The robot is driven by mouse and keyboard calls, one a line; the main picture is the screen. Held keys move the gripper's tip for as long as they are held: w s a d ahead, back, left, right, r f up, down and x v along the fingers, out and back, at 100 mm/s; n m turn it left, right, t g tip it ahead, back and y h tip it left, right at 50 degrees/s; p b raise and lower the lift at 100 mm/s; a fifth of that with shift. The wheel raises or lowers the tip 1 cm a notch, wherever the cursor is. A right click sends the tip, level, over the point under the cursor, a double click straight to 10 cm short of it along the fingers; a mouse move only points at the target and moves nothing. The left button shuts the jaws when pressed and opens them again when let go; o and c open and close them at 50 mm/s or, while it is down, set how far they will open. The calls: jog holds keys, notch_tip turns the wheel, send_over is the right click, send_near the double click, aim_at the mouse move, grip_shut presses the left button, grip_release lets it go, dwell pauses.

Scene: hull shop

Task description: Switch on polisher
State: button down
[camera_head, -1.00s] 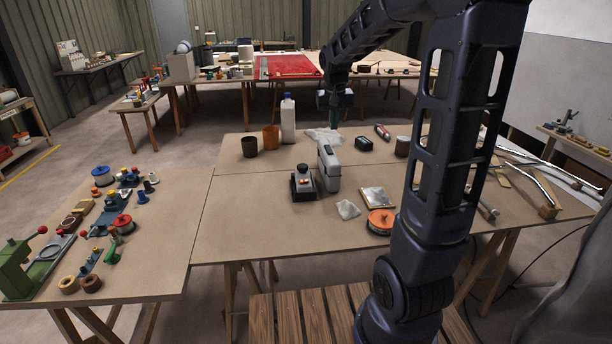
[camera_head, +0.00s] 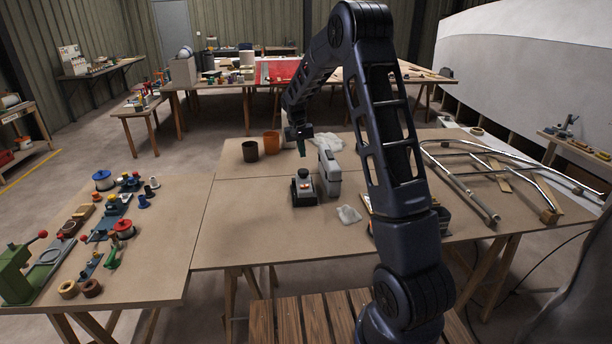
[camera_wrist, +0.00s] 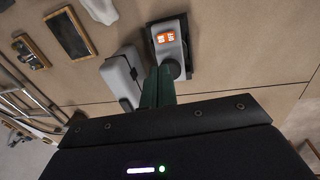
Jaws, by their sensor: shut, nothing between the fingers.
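A small grey and black machine with an orange switch panel, which looks like the polisher (camera_head: 304,190), stands on the middle table in the head view. In the wrist view the polisher (camera_wrist: 168,50) is at top centre, with its orange panel (camera_wrist: 166,37) facing up. Whether it is on I cannot tell. My gripper (camera_head: 302,151) is above and behind the polisher in the head view. Its green fingers show in the wrist view (camera_wrist: 159,72), shut and empty, with their tips overlapping the polisher's near edge in the picture. I cannot tell whether they touch it.
A tall grey case (camera_head: 329,172) stands close to the right of the polisher. A crumpled white cloth (camera_head: 348,214) lies to the front right. The tabletop left of the polisher is clear (camera_head: 240,210).

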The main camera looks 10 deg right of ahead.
aim_at(308, 185)
jog(key=f, duration=0.4)
jog(key=d+f, duration=0.1)
jog(key=f, duration=0.4)
jog(key=d+f, duration=0.1)
jog(key=f, duration=0.3)
jog(key=shift+f, duration=0.35)
